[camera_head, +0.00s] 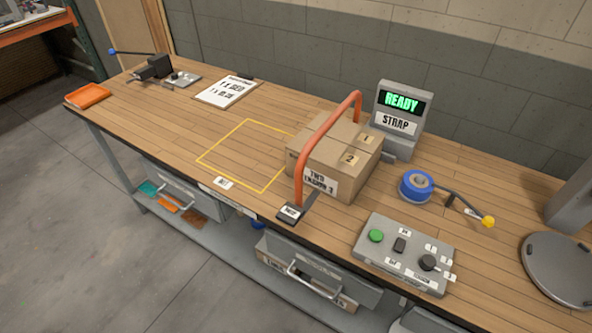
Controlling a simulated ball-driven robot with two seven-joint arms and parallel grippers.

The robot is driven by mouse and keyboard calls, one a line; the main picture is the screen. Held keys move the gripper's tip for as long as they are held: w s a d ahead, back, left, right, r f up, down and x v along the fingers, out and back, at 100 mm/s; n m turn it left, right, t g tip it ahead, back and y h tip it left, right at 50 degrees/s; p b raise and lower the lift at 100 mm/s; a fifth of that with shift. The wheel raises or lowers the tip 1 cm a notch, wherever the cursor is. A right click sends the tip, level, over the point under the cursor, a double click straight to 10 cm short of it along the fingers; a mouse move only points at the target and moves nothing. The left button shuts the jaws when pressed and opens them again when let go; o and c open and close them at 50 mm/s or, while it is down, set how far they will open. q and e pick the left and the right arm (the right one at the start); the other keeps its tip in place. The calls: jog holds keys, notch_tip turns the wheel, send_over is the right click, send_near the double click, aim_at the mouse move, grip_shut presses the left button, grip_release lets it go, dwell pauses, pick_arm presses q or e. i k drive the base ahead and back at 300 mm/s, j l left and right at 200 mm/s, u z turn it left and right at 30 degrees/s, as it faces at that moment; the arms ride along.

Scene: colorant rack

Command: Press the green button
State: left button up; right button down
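The green button (376,235) is a round button at the left end of a grey control box (398,266). The box lies near the front edge of the wooden workbench, right of centre. Beside the button are a black rocker switch (400,244) and a black knob (428,262) with small labels around it. Nothing covers the button. Neither of my grippers shows in the head view.
A display (402,100) reading READY, with a STRAP label, stands behind. A blue tape roll (416,185) with a yellow-knobbed lever and a grey round plate (560,270) are nearby.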

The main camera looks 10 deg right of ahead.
aim_at(375, 236)
jog(key=i+j+z, duration=0.1)
jog(key=j+z, duration=0.9)
